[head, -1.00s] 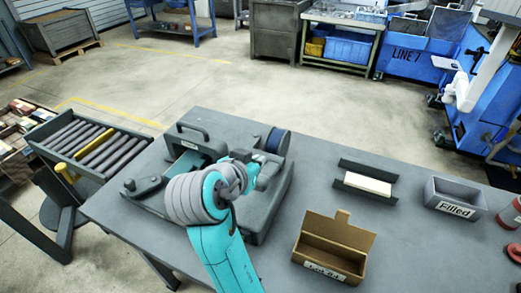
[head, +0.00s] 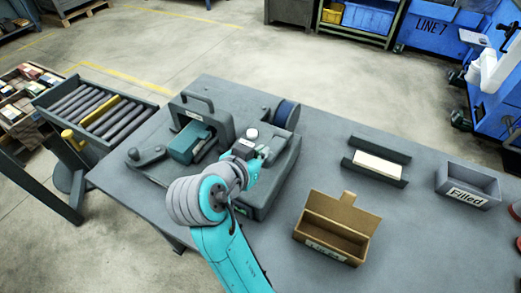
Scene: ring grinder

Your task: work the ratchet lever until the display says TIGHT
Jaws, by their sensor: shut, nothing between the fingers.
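A grey machine (head: 278,178) sits on the workbench, with an arched handle (head: 195,100), a teal block (head: 190,146) and a dark blue spool (head: 287,116). A flat dark lever (head: 148,156) with a round knob lies at its left end. A pale round knob (head: 252,133) stands near a small labelled dark block (head: 244,148). My gripper (head: 263,154) is shut and empty, low over the machine's right part beside that block. I cannot tell whether it touches it. A small greenish display (head: 241,210) shows on the front face, too small to read. My arm hides part of the front.
A roller rack (head: 95,110) stands at the left. Bare bench separates machine and box.

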